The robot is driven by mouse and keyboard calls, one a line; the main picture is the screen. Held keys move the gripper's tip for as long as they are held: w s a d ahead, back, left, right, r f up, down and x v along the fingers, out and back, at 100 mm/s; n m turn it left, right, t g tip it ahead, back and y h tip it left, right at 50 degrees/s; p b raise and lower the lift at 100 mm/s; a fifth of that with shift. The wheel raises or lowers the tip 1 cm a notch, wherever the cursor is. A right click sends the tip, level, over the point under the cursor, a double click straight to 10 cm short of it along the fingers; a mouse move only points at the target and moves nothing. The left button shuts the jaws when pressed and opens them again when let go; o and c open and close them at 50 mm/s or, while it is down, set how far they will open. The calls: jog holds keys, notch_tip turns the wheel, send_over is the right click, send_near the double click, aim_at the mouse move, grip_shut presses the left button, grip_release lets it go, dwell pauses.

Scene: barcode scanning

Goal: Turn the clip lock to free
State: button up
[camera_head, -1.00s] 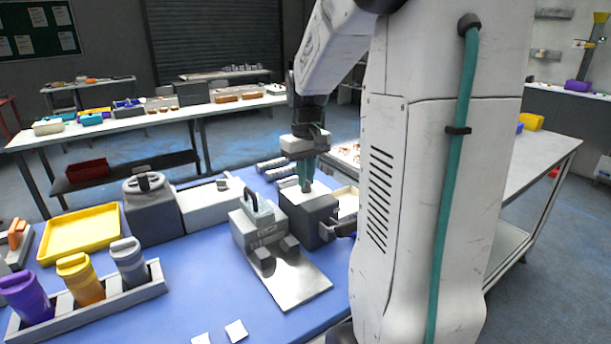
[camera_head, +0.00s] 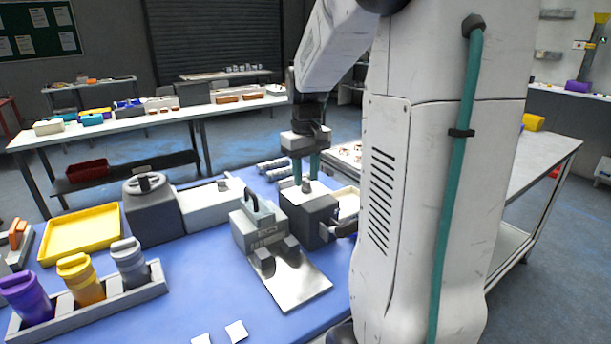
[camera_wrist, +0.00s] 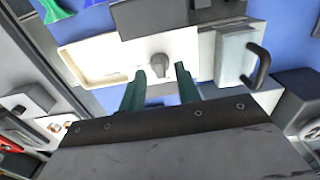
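A small grey knob, which looks like the clip lock (camera_head: 307,187), stands on top of a grey box (camera_head: 311,226) at the middle of the blue table. In the wrist view the knob (camera_wrist: 158,66) is a dark rounded piece on a pale top, with a narrow part pointing toward my gripper. My gripper (camera_head: 306,180) points down over the box, its two teal fingers apart. In the wrist view the knob shows between and just beyond the open fingertips (camera_wrist: 161,70). I see no clear contact. Whether the lock stands at free cannot be read.
A grey device with a black handle (camera_head: 254,204) and a metal plate (camera_head: 300,287) stands left of the box. A cream tray (camera_wrist: 88,62) lies beside the knob. A yellow tray (camera_head: 80,233) and a rack of capped bottles (camera_head: 150,290) are at the left of the table.

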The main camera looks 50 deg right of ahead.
aim_at(306, 180)
notch_tip(306, 180, up, 7)
jog(key=shift+r, duration=0.1)
jog(key=shift+a, duration=0.1)
dwell(0.6)
